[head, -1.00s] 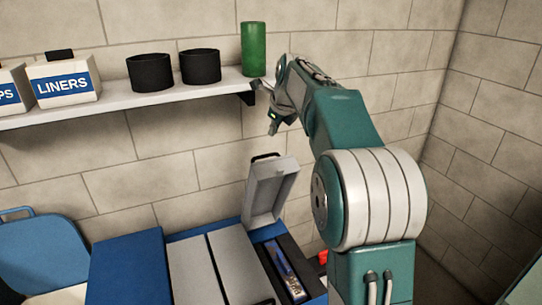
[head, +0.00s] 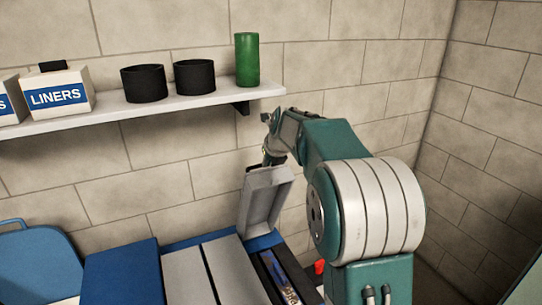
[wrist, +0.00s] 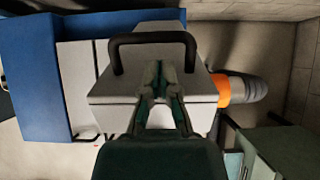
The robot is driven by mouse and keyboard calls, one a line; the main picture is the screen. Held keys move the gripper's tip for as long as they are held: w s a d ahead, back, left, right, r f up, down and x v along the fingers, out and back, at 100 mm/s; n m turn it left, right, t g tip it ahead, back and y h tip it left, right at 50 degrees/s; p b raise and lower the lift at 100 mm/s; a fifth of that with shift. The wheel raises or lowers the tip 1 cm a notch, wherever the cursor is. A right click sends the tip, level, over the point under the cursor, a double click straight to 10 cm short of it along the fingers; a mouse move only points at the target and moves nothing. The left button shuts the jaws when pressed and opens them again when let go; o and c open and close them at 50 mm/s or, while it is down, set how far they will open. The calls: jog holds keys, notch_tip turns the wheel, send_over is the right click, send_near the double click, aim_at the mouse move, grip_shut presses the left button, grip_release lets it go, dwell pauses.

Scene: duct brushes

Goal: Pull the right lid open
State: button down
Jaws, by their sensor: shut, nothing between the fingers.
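The right lid (head: 266,203) is light grey and stands raised, tilted steeply, at the back of the blue unit. Its black handle (head: 256,168) is at the upper edge. Below it the right compartment (head: 270,280) is uncovered, with a lettered box (head: 284,277) inside. My gripper (head: 270,158) points down by the lid's upper edge. In the wrist view my gripper (wrist: 162,78) is shut and empty in front of the lid (wrist: 112,88), with the handle (wrist: 150,38) beyond the fingertips. I cannot tell whether they touch the lid.
A wall shelf (head: 120,113) holds two black cups, a green cylinder (head: 247,60) and boxes of liners above left. Other grey lids (head: 188,277) lie flat beside a blue panel (head: 120,272). An orange and grey cylinder (wrist: 238,90) shows right of the lid.

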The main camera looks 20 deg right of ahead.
jog(key=shift+x, duration=1.15)
jog(key=w, duration=0.8)
jog(key=shift+w+a+r, duration=0.15)
jog(key=shift+w+r, duration=0.05)
jog(key=shift+r, duration=0.3)
jog(key=s, duration=0.4)
jog(key=s+r, duration=0.1)
jog(key=s, duration=0.4)
jog(key=s+r, duration=0.1)
jog(key=s, duration=0.3)
jog(key=shift+s+d, duration=0.3)
jog(key=shift+d, duration=0.05)
